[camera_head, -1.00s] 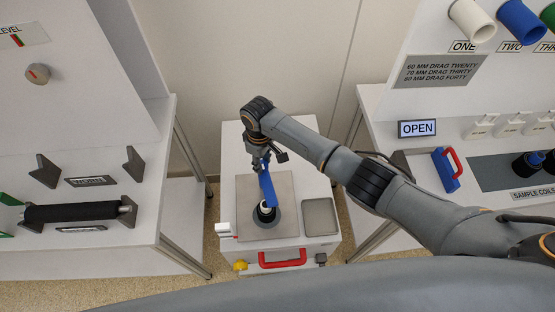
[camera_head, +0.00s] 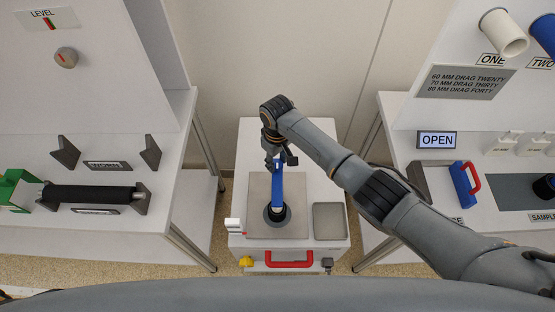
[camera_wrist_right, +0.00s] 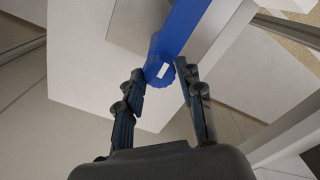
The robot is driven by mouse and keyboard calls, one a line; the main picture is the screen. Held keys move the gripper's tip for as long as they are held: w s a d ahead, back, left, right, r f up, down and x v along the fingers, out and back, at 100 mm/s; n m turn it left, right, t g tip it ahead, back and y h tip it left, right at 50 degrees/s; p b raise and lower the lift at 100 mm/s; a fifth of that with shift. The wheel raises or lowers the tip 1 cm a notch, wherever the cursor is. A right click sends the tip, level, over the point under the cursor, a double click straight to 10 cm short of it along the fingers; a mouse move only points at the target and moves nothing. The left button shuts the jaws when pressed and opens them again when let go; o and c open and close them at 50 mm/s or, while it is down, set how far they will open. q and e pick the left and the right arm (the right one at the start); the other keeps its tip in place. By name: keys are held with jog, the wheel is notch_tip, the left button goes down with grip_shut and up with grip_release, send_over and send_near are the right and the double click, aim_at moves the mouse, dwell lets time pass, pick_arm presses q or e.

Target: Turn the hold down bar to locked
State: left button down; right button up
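The hold down bar (camera_head: 276,188) is a blue bar on the middle cart (camera_head: 245,150). It points from under my right gripper toward the front, with its near end over a dark round fixture (camera_head: 277,220). My right gripper (camera_head: 275,164) is at the bar's far end. In the right wrist view, the fingers of that gripper (camera_wrist_right: 160,68) are spread on either side of the bar's rounded end (camera_wrist_right: 158,72), which has a white mark. A small gap shows on the left; contact on the right cannot be told. My left gripper is out of view.
The cart has a grey tray (camera_head: 330,221), a red handle (camera_head: 289,264) and a yellow knob (camera_head: 246,261). A white table with a black roller (camera_head: 90,193) stands left. The right table carries an OPEN sign (camera_head: 437,140) and a blue block with red handle (camera_head: 462,185).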

jog(key=shift+o, duration=0.9)
jog(key=shift+r, duration=0.15)
notch_tip(320, 180, up, 12)
jog(key=shift+f, duration=0.25)
